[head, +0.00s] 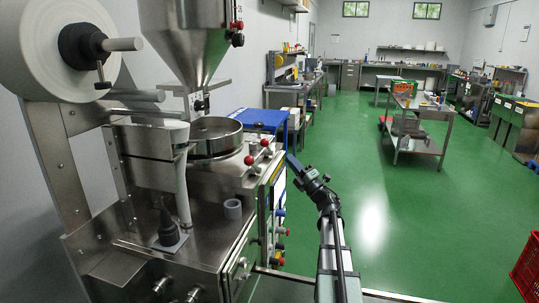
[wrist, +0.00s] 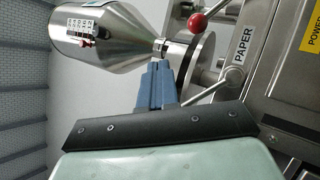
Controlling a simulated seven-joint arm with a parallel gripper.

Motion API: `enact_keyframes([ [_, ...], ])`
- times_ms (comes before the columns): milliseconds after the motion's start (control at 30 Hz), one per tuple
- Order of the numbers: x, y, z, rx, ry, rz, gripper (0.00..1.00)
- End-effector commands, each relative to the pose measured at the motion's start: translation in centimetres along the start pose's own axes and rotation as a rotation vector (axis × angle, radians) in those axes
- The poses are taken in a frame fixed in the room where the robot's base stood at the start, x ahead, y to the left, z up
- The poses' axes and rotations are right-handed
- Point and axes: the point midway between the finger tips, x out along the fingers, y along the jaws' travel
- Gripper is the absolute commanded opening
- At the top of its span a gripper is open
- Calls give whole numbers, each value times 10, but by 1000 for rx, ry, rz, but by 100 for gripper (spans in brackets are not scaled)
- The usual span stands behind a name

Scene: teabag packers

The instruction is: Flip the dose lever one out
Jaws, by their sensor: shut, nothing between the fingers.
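Two red-balled levers stand on the machine's deck beside the round pan in the head view, one nearer (head: 249,160) and one farther (head: 264,143). Two more red knobs (head: 238,32) sit on the side of the hopper. I cannot tell which of these is dose lever one. A red ball on a metal stem (wrist: 198,21) shows at the top of the wrist view. My gripper (head: 290,158) is to the right of the deck levers, apart from them. Its blue fingers (wrist: 158,70) are shut and empty.
The steel hopper (head: 185,45) rises above the round pan (head: 215,135). A paper roll (head: 50,45) hangs at the left. Coloured buttons (head: 280,232) line the machine's right side. Open green floor (head: 390,225) lies to my arm's right.

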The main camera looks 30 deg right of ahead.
Motion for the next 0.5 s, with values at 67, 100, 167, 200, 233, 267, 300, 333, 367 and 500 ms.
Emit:
enact_keyframes([
  [67,-8,-17,-7,-115,22,-53,0],
  [100,-11,-25,-10,-167,35,-75,0],
  [167,-15,-35,-13,-237,52,-104,0],
  [200,-18,-41,-16,-277,64,-121,0],
  [233,-19,-44,-17,-303,71,-131,0],
  [267,-21,-48,-18,-327,78,-140,0],
  [300,-22,-51,-19,-352,86,-149,0],
  [333,-23,-53,-20,-369,91,-155,0],
  [367,-24,-55,-21,-381,96,-161,0],
  [500,-26,-59,-22,-411,105,-171,0],
])
